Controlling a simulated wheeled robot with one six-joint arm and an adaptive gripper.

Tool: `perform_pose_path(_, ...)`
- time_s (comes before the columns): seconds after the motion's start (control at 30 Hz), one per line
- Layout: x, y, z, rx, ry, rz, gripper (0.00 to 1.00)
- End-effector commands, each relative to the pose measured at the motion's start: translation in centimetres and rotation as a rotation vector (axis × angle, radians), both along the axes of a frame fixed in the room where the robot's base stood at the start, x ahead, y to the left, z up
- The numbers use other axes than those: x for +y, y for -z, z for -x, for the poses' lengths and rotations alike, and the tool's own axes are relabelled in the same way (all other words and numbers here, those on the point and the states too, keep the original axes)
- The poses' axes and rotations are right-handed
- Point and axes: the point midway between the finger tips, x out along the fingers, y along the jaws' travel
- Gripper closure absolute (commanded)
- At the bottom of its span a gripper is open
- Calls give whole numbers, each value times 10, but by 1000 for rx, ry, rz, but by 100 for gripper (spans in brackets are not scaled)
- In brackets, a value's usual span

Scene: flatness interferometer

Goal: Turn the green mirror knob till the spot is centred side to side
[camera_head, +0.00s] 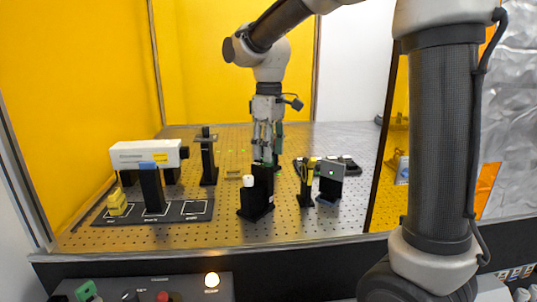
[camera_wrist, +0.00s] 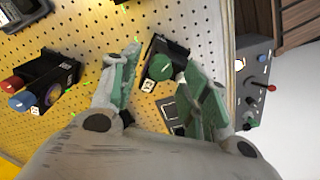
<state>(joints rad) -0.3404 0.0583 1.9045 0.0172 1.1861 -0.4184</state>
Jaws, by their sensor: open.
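The green knob (camera_wrist: 159,67) sits on the side of a black mount (camera_wrist: 170,48) in the wrist view. My gripper (camera_wrist: 163,60) is open, with one green-padded finger on each side of the knob. I cannot tell whether either pad touches it. In the head view my gripper (camera_head: 267,161) points down behind a tall black block (camera_head: 262,186), and the green knob is hidden or too small to tell. A dark upright plate (camera_head: 332,168) to the right carries a small bright spot; its exact centring is too small to judge.
A white box-shaped instrument (camera_head: 145,154) stands on a black post at the left. A yellow-rimmed mount (camera_head: 306,178) stands right of my gripper. In the wrist view, a black mount with red and blue knobs (camera_wrist: 42,88) is at the left. Perforated board lies bare between mounts.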

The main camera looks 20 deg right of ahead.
Motion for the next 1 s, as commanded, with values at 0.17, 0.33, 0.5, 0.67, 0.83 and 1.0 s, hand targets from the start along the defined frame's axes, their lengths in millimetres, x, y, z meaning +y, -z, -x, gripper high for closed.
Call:
perform_pose_path(0.17, 0, -41, -1, -6, 0, -3, 54)
perform_pose_path(0.33, -1, -76, -1, -4, 0, -1, 54)
perform_pose_path(0.5, -1, -97, -1, -2, 0, -1, 54)
perform_pose_path(0.67, -2, -103, -1, 0, 0, 0, 54)
perform_pose_path(0.83, -2, -103, -1, 0, 0, 0, 54)
perform_pose_path(1.0, -1, -108, -1, -2, 0, -1, 54)
